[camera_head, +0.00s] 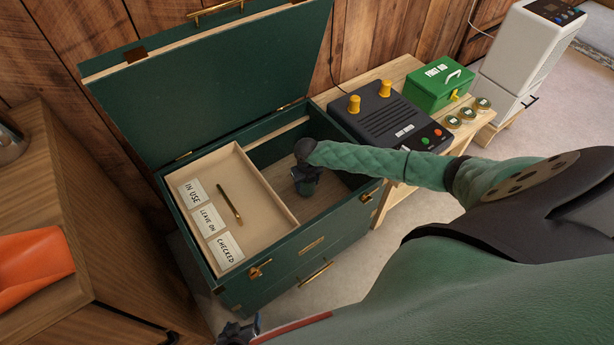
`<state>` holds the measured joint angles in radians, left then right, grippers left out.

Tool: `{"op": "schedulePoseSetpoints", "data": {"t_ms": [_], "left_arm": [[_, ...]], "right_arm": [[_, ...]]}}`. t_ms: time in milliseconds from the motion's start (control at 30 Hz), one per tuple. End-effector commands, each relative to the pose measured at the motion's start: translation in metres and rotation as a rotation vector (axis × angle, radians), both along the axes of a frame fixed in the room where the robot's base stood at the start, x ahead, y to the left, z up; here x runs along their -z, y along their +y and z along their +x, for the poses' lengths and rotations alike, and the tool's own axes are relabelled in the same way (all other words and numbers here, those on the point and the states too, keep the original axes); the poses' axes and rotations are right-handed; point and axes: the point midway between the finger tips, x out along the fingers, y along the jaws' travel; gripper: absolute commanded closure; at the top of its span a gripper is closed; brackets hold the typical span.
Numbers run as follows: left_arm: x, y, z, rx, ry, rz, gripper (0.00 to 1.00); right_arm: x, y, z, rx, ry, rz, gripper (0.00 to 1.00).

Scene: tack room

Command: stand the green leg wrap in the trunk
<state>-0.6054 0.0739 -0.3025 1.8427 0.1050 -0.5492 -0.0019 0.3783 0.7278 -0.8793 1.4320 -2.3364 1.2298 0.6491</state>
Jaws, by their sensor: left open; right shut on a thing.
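The dark green trunk (290,268) stands in the middle with its lid (215,85) raised. A pale tray (265,180) fills its left side; the right side is an open, deeper compartment (345,183). My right gripper (306,180) reaches into this compartment from the right, shut on the green leg wrap (306,188). Only a small part of the wrap shows below the fingers; I cannot tell whether it touches the floor. My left gripper (240,331) is open and empty, low in front of the trunk, partly cut off by the picture's bottom edge.
The tray holds a brass-coloured stick (229,202) and cards reading IN USE, LEAVE ON and CHECKED. Right of the trunk, a bench carries a black device (388,122), a green first aid box (437,87) and small tins (467,113). A wooden cabinet (120,240) stands left with an orange item (32,270).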

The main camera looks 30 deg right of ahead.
Motion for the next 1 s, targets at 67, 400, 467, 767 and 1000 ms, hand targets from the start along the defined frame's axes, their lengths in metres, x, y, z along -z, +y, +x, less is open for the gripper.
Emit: {"op": "schedulePoseSetpoints", "data": {"t_ms": [67,400,467,767,1000], "left_arm": [[0.001,0.000,0.000,0.000,0.000,0.000,0.20],[0.001,0.000,0.001,-0.001,0.000,0.001,0.20],[0.002,0.001,0.001,-0.001,-0.001,0.001,0.20],[0.003,0.001,0.002,-0.001,-0.001,0.001,0.20],[0.001,0.001,0.002,-0.001,-0.001,0.002,0.20]], "right_arm": [[0.012,0.000,0.000,0.002,0.001,0.000,0.66],[0.021,0.000,0.000,0.001,0.000,0.000,0.66],[0.022,0.000,0.000,0.001,0.000,0.000,0.66],[0.023,0.000,0.000,0.001,0.000,0.000,0.20],[0.018,0.000,0.000,0.000,-0.001,0.000,0.20]]}}
